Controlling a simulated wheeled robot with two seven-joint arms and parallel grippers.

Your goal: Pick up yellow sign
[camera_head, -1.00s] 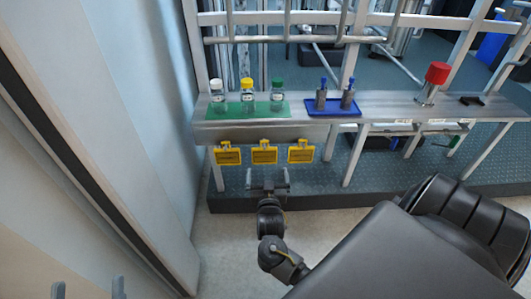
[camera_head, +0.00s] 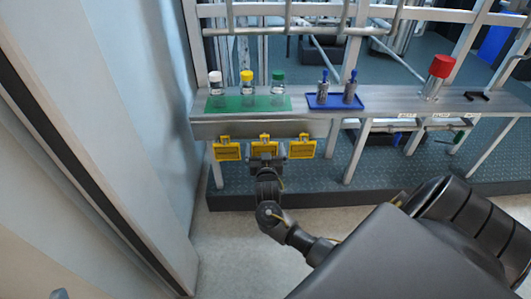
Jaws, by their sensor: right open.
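Three yellow signs hang in a row from the front edge of the metal shelf: a left sign (camera_head: 227,151), a middle sign (camera_head: 264,148) and a right sign (camera_head: 302,149). My right gripper (camera_head: 267,160) is open at the middle sign and covers its lower part. I cannot tell whether its fingers touch the sign or are on either side of it. The left and right signs are clear of the gripper.
On the metal shelf (camera_head: 400,105) stand several items: three capped bottles on a green mat (camera_head: 216,103), a blue tray (camera_head: 336,105) with two blue-topped pieces, and a red knob (camera_head: 441,66). A wall stands close on the left.

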